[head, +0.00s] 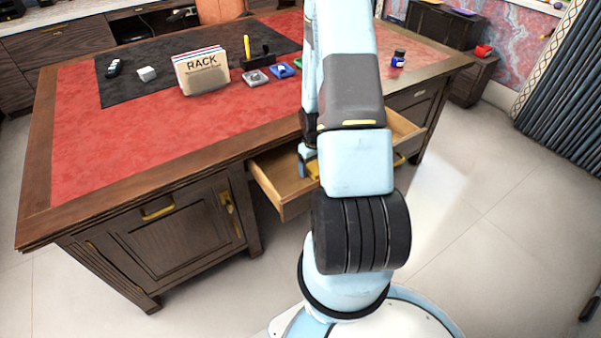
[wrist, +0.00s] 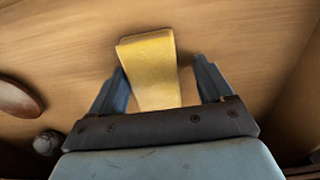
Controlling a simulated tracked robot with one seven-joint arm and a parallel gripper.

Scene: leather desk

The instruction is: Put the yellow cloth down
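The yellow cloth (wrist: 152,65) is a folded strip in the wrist view, between my fingers and reaching out past their tips. A clear gap shows between it and the right finger; its left edge is close to the left finger, and I cannot tell if they touch. My gripper (wrist: 163,68) is open, over pale wood. In the head view my gripper (head: 307,160) is down in the open desk drawer (head: 275,183), and a bit of the cloth (head: 314,169) shows beside it. My arm hides much of the drawer.
The desk (head: 140,135) has a red leather top. On it stand a RACK box (head: 202,73), a stamp holder (head: 258,62), ink pads (head: 281,70) and a blue bottle (head: 398,58). A brown oval thing (wrist: 18,98) shows left in the wrist view.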

